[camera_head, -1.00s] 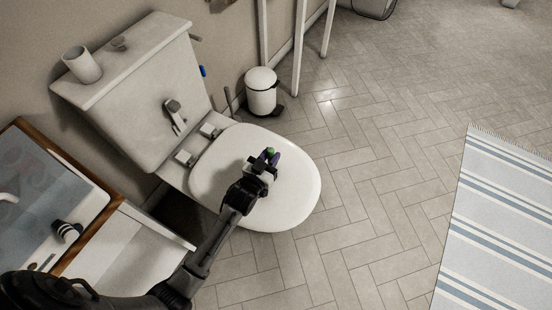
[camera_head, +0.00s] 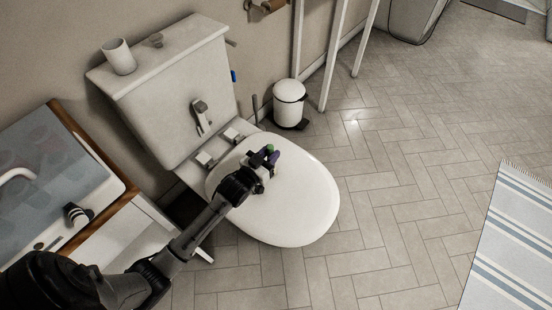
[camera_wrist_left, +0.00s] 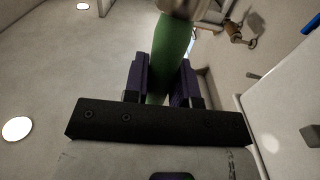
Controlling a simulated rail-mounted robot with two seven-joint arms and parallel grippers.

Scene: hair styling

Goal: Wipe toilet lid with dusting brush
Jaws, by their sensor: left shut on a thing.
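The white toilet lid (camera_head: 300,205) is down on the toilet, in front of the white cistern (camera_head: 170,90). My left gripper (camera_head: 269,157) is over the hinge half of the lid. It is shut on the green handle of the dusting brush (camera_head: 270,149). In the left wrist view the purple fingers (camera_wrist_left: 168,78) clasp the green handle (camera_wrist_left: 173,45), with a metal collar at the top edge. The bristles do not show, and I cannot tell whether the brush touches the lid. My right gripper is not in view.
A white pedal bin (camera_head: 289,100) stands beyond the toilet. A washbasin with a wooden edge (camera_head: 100,150) is at the left, near my left arm. A cup (camera_head: 119,57) stands on the cistern. A striped rug (camera_head: 510,240) lies at the right; the tiled floor between is clear.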

